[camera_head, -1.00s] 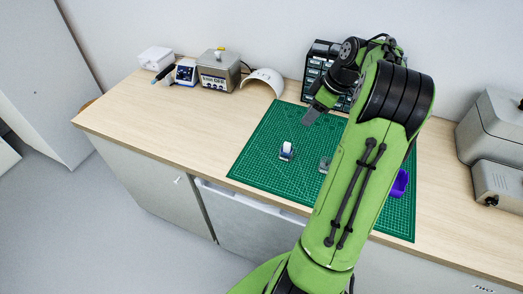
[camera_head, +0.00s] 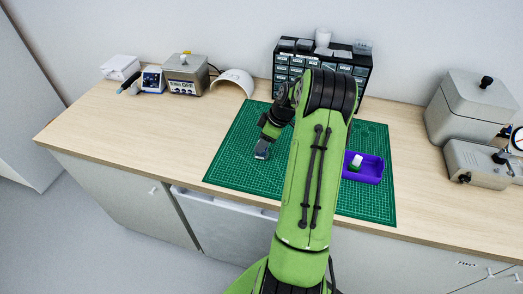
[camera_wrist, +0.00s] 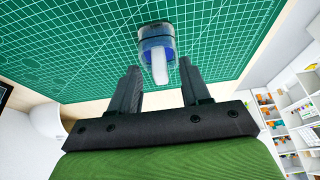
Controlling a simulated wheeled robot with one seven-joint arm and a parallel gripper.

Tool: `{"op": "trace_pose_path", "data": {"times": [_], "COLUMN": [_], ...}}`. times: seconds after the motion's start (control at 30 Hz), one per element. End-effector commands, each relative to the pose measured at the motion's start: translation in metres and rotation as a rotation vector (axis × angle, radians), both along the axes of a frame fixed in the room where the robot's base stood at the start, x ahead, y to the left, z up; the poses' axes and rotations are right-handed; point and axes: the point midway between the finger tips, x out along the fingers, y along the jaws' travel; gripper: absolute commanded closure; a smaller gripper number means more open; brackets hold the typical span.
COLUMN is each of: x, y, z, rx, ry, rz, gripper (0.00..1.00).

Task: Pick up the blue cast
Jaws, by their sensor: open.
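In the wrist view, a small round holder with a dark rim and a blue piece, which looks like the blue cast (camera_wrist: 152,44), stands on the green cutting mat (camera_wrist: 75,40). A white tongue-like part sticks out of it towards my gripper. My gripper (camera_wrist: 158,73) is open and empty, its two dark fingers spread, with the white part's end between the fingertips. The blue piece lies just beyond them. In the head view my gripper (camera_head: 262,152) is low over the left part of the mat and hides the piece.
A purple tray (camera_head: 374,178) with a white and green item (camera_head: 356,161) stands on the mat right of my arm. A drawer cabinet (camera_head: 350,62) stands behind. Grey machines (camera_head: 475,108) are at the right, and a scale-like box (camera_head: 187,75) is at the back left.

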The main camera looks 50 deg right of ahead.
Motion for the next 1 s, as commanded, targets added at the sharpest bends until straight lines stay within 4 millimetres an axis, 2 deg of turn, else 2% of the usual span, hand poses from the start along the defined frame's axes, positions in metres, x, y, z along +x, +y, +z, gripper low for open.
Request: {"op": "trace_pose_path", "data": {"times": [0.2, 0.5, 0.83, 1.0], "x": [0.001, 0.001, 0.001, 0.001], "y": [0.0, 0.0, -0.001, -0.001], "z": [-0.001, 0.0, 0.005, 0.042], "rx": [-0.001, -0.001, -0.002, -0.007], "ry": [-0.001, 0.0, -0.002, -0.005], "rz": [0.001, 0.0, 0.0, 0.001], "gripper": [0.55, 1.0, 1.0, 1.0]}}
